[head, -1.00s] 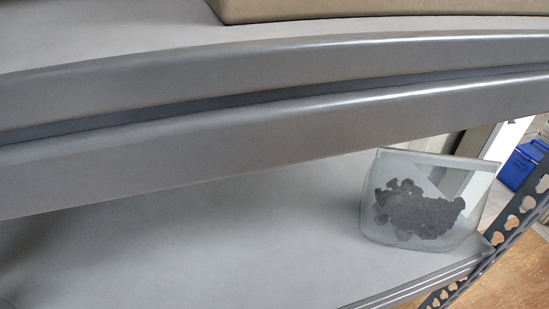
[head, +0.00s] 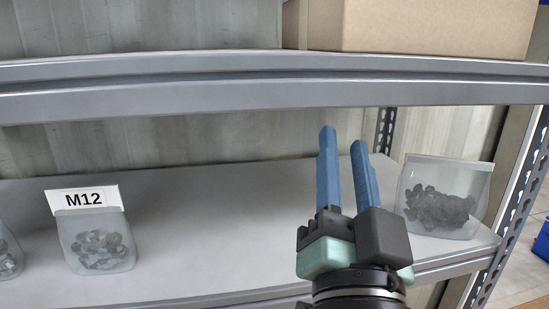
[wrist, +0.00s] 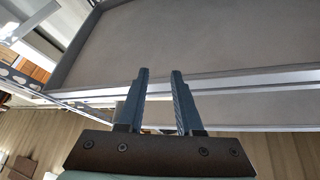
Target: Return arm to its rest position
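My gripper (head: 343,145) points up and forward in front of the grey lower shelf in the head view. Its two blue fingers are apart, with nothing visible between them. The fingers also show in the wrist view (wrist: 161,72), apart and empty, against the grey shelf surfaces. A clear bag of dark pieces (head: 440,200) stands on the right end of the lower shelf, to the right of the gripper and apart from it.
A clear bag (head: 97,243) with an M12 label (head: 85,198) stands on the lower shelf (head: 200,225) at left. Part of another shows at the left edge. A cardboard box (head: 420,28) sits on the upper shelf (head: 200,105). A perforated upright (head: 515,215) bounds the right.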

